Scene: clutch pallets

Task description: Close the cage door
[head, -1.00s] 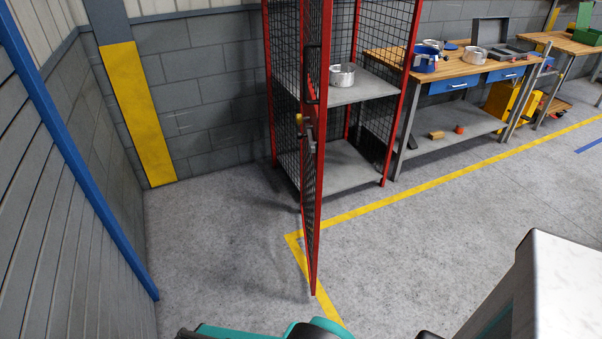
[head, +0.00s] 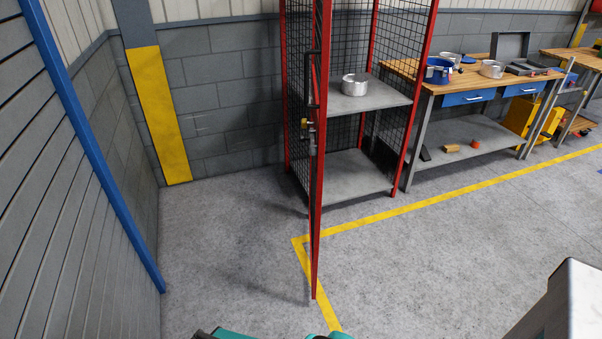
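The red-framed mesh cage (head: 406,125) stands against the grey block wall, its front open. Its cage door (head: 317,200) is swung wide open and seen nearly edge-on, reaching out toward me from the cage's left side. A silver metal part (head: 355,84) sits on the cage's middle shelf (head: 380,98). My gripper is not in view; only teal and dark parts of my own body show at the bottom edge.
A blue post and grey slatted wall (head: 80,180) bound the left side. A workbench (head: 470,85) with blue drawers stands right of the cage. A yellow floor line (head: 440,183) runs before both. The grey floor (head: 225,240) left of the door is clear.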

